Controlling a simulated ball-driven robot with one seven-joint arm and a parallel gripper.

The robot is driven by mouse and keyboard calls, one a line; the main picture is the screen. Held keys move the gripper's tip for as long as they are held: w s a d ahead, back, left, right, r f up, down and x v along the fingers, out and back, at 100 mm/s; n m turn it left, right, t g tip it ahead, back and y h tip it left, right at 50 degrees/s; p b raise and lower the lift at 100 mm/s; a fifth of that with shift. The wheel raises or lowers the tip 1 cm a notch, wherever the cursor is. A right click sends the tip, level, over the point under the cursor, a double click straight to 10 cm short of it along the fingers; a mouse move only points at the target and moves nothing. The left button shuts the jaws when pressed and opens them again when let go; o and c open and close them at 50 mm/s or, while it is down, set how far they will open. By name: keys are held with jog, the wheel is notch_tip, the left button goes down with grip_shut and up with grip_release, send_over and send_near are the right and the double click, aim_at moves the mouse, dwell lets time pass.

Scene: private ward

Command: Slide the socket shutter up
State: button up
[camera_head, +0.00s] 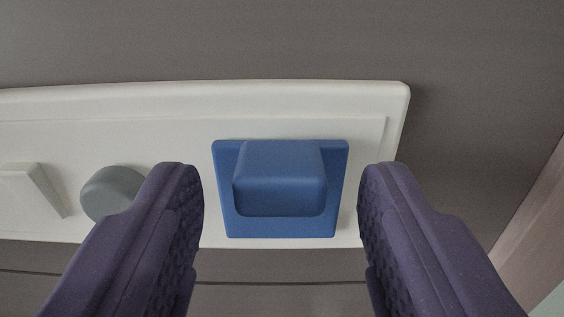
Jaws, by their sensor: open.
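The socket shutter (229,215) is a blue square plate with a raised blue block (280,175) as its grip. It sits at the right part of a white wall panel (150,105), near the middle of the view. My gripper (280,180) is open, with one purple finger to the left of the shutter and one to the right. The block lies between the fingertips in the picture, with gaps on both sides. I see no contact. What lies behind the blue plate is hidden.
A grey round knob (108,194) is on the panel left of the shutter, partly behind my left finger. A white wedge-shaped switch (32,190) is farther left. Grey wall (290,40) above the panel is clear. A pale pinkish edge (530,210) stands at the right.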

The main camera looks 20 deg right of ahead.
jog(key=shift+c, duration=0.4)
grip_shut()
notch_tip(320, 180, up, 7)
jog(key=p, duration=0.4)
jog(key=shift+f, duration=0.15)
jog(key=shift+o, duration=0.4)
grip_release()
jog(key=b+v, duration=0.2)
jog(key=v, duration=0.5)
jog(key=shift+s+a, duration=0.15)
jog(key=shift+s, duration=0.15)
